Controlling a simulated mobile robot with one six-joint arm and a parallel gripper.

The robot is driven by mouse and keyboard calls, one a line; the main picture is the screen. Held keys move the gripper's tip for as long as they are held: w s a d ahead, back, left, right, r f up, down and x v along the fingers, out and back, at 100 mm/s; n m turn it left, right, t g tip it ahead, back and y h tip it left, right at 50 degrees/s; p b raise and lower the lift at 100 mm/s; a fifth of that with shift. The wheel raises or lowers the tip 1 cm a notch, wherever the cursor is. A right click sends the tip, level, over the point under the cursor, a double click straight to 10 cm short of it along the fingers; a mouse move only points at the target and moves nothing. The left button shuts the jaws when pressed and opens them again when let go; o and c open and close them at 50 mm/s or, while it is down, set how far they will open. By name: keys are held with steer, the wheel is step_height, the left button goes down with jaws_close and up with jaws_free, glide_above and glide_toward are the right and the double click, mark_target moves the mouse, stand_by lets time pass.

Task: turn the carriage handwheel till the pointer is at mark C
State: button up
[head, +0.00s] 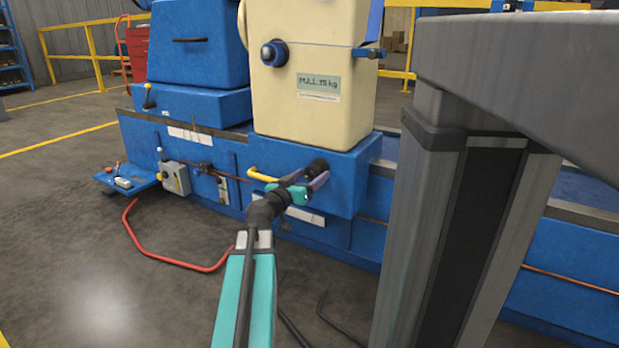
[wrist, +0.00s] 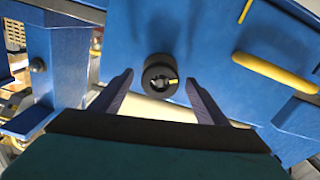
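A small black round knob (head: 317,168), which looks like the carriage handwheel, sticks out of the blue carriage front (head: 347,190) below the cream housing. In the wrist view the knob (wrist: 160,76) shows a dark hollow face with a small yellow mark on its right side. My gripper (head: 308,175) is open, its two purple fingers (wrist: 159,80) spread left and right of the knob with a gap on each side. It holds nothing. I cannot make out the pointer or the letter C in either view.
A yellow bar handle (head: 262,174) juts out left of the knob in the head view; it appears at the right in the wrist view (wrist: 275,72). A grey control box (head: 176,178) and blue shelf (head: 128,181) stand further left. A red hose (head: 160,258) lies on the floor.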

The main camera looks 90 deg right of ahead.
mark_target(311, 175)
stand_by(0.3)
steer(key=shift+v, duration=1.8)
steer(key=n, duration=0.4)
steer(key=shift+n, duration=0.3)
steer(key=n+p, duration=0.1)
steer(key=n, duration=0.2)
steer(key=shift+r+n+p, duration=0.15)
steer(key=shift+n+p, duration=0.15)
steer(key=shift+p, duration=0.05)
steer(key=n+p, duration=0.2)
steer(key=n, duration=0.2)
steer(key=shift+n, duration=0.4)
steer(key=shift+n+p, duration=0.85)
steer(key=shift+n, duration=0.65)
steer(key=shift+s+d, duration=0.1)
